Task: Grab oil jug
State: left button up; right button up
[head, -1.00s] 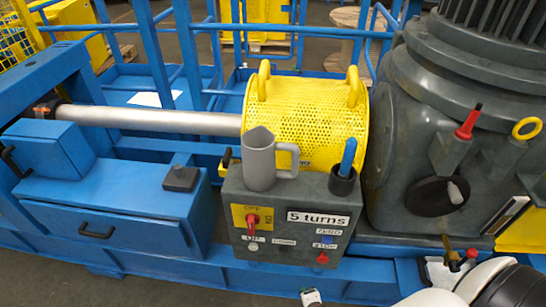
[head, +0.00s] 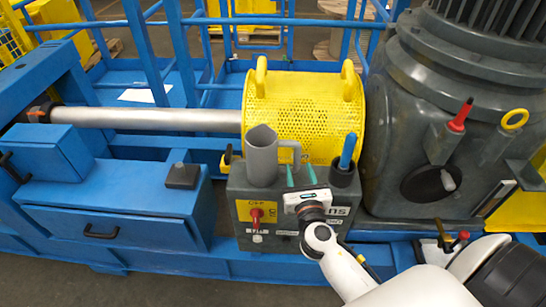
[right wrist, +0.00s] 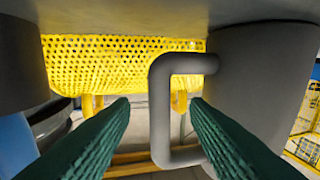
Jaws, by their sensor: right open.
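The oil jug is a grey jug (head: 262,163) with a spout-like rim, standing upright on top of the grey control box. Its handle (head: 292,147) points right. My right gripper (head: 300,168) is open and empty, just in front of the handle at the box's top edge. In the right wrist view the handle (right wrist: 160,112) shows between the two green fingers (right wrist: 160,103), with the jug's body (right wrist: 258,75) to the right. Whether the fingers reach around the handle is unclear. My left gripper is not in view.
A dark cup with a blue-handled tool (head: 344,172) stands on the box right of the jug. The yellow perforated guard (head: 320,100) is close behind. My right arm hides part of the control box (head: 243,220). A large grey motor (head: 390,140) stands at the right.

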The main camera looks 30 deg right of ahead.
aim_at(297, 164)
jog(key=shift+p+x, duration=0.5)
jog(key=shift+x, duration=2.6)
grip_shut()
